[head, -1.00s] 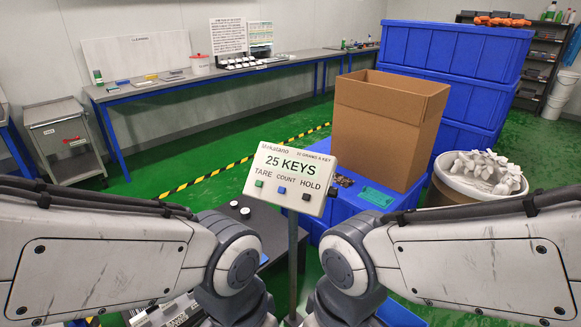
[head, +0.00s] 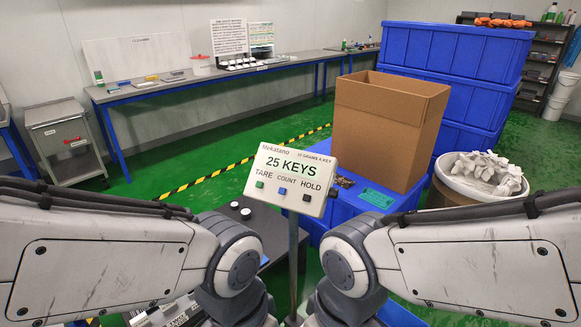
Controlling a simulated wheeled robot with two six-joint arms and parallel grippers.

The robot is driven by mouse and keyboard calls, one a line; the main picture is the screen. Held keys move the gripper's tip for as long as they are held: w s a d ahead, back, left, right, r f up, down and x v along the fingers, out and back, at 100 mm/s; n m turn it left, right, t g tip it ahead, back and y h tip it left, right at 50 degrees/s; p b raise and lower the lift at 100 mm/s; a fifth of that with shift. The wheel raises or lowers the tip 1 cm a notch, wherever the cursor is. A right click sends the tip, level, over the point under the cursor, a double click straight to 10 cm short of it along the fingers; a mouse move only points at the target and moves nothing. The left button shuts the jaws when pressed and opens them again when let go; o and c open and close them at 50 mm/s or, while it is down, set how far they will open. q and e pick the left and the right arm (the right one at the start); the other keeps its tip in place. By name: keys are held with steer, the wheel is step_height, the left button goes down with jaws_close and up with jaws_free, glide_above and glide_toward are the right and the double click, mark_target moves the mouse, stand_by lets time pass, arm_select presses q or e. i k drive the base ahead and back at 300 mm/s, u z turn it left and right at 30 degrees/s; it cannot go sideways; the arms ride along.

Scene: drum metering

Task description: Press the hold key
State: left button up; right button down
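A white display panel (head: 291,179) stands on a grey post in the middle of the head view. Its green screen (head: 291,164) reads "25 KEYS". Below it are the labels TARE, COUNT and HOLD. A green key (head: 259,185) is under TARE and a blue key (head: 282,191) is under COUNT. The black hold key (head: 306,197) is under HOLD at the right. My two arms come in from the left and right below the panel. Both of my grippers are out of sight below the picture.
An open cardboard box (head: 385,125) stands on a blue crate (head: 340,212) behind the panel at right. A drum (head: 447,190) of white pieces is further right. A dark table (head: 262,228) with small round items is at left of the post. Stacked blue crates (head: 452,55) stand behind.

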mark_target(306, 197)
steer(key=k, duration=1.35)
steer(key=u, duration=0.6)
steer(key=i, duration=1.25)
steer(key=z, duration=0.35)
